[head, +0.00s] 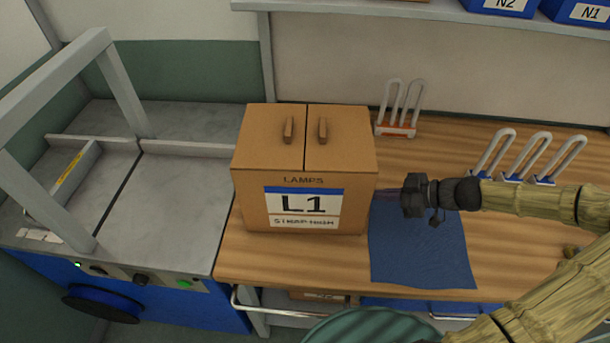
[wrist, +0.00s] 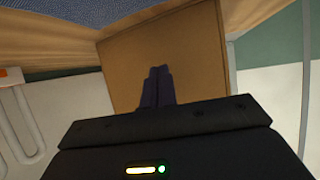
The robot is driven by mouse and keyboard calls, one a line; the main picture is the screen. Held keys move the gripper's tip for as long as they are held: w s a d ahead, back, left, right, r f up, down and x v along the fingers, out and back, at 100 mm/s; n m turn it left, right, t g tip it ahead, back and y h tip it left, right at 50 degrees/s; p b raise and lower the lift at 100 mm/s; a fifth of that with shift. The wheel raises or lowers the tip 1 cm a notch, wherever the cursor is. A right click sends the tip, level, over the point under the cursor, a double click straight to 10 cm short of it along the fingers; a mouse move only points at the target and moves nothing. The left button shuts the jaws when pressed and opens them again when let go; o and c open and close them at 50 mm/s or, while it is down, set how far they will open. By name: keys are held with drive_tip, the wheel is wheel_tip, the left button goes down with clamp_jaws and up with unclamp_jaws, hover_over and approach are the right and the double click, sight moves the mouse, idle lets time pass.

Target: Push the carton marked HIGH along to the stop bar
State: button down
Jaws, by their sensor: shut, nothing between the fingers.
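The brown carton (head: 250,190) stands upright on the left end of the wooden bench, beside the grey machine bed. Its front label reads L1 with a line that looks like STRAP: HIGH, and two handles are on top. A grey bar with a yellow strip (head: 70,176), which looks like the stop bar, lies across the far left of the bed. My gripper (head: 388,191) is shut and empty at the carton's right side, pointing at it. In the wrist view the fingertips (wrist: 158,74) are in front of the carton's side (wrist: 195,50); I cannot tell whether they touch.
A grey arch (head: 122,95) spans the machine bed (head: 175,205), which is clear between carton and bar. A low rail (head: 185,148) runs along its back. A blue mat (head: 425,255) lies under my gripper. White looped racks (head: 400,110) (head: 525,160) stand behind.

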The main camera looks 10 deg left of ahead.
drive_tip(key=shift+s+a, duration=0.1)
drive_tip(key=shift+a, duration=0.35)
drive_tip(key=shift+w+a+b, duration=0.2)
drive_tip(key=shift+a+b, duration=1.15)
drive_tip(key=shift+a, duration=3.85)
drive_tip(key=shift+w+a+b, duration=0.15)
drive_tip(key=shift+a+b, duration=1.2)
drive_tip(key=shift+a, duration=3.8)
drive_tip(key=shift+w+a+b, duration=0.2)
drive_tip(key=shift+a+b, duration=1.15)
drive_tip(key=shift+a, duration=3.85)
drive_tip(key=shift+d, duration=3)
drive_tip(key=shift+r, duration=0.1)
